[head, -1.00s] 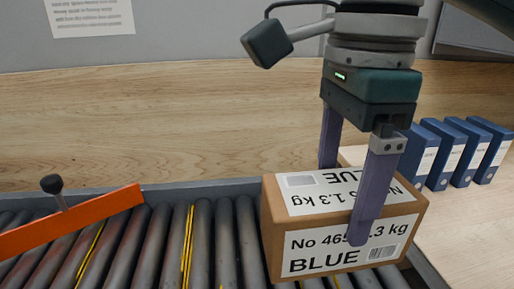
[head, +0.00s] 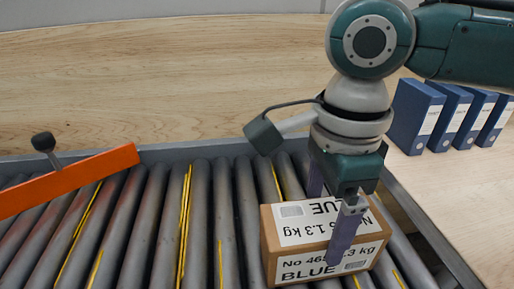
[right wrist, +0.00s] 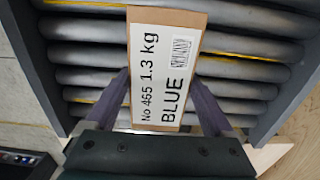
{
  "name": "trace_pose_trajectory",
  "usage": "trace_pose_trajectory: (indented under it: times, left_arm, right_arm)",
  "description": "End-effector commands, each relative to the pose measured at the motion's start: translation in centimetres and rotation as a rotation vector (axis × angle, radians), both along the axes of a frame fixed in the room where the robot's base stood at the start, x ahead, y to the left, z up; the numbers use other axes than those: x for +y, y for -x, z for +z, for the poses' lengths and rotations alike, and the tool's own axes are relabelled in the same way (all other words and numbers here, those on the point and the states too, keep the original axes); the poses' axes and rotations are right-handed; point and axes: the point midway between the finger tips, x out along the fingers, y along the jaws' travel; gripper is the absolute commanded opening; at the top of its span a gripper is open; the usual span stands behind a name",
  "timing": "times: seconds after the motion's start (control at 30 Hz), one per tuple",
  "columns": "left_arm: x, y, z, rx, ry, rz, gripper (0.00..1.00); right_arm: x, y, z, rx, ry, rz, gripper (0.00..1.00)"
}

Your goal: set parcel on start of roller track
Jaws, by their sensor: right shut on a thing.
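The parcel (head: 272,242) is a brown cardboard box with white labels reading "No 465 1.3 kg BLUE". My right gripper (head: 328,222) is shut on it from above, one finger on the near face and the other mostly hidden behind. The parcel is at the right end of the roller track (head: 206,225), low over the rollers; whether it touches them is unclear. In the right wrist view, the parcel (right wrist: 160,70) is between the fingers, over the rollers and inside the side rails. My left gripper is not in view.
An orange bar (head: 75,178) with a dark knob crosses the track at the left. Several blue binders (head: 418,115) stand on the wooden table (head: 470,200) to the right. A wooden panel (head: 180,75) runs behind the track. The rollers between bar and parcel are clear.

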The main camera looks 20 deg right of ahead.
Motion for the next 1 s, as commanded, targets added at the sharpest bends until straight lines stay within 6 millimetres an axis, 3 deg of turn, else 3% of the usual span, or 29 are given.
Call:
trace_pose_trajectory:
  times: [0.3,0.33,0.4,0.73,0.87,1.0]
  left_arm:
    - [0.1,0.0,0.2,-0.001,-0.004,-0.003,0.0]
    - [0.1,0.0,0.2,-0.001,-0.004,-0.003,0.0]
    - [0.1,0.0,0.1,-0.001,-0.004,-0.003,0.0]
    - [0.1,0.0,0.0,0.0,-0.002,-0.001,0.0]
    - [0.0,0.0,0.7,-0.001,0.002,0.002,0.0]
    - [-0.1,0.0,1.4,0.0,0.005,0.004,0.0]
  right_arm:
    - [0.1,-0.1,0.0,-0.004,-0.003,0.0,0.0]
    - [0.1,0.0,-0.2,0.001,-0.001,0.001,0.89]
    - [0.1,0.0,-0.2,0.0,-0.001,0.001,0.97]
    - [0.0,0.0,0.2,-0.001,-0.001,0.0,1.0]
    - [0.1,-0.1,2.2,-0.002,-0.004,0.0,1.0]
    - [0.1,-0.1,5.5,-0.004,-0.003,0.001,1.0]
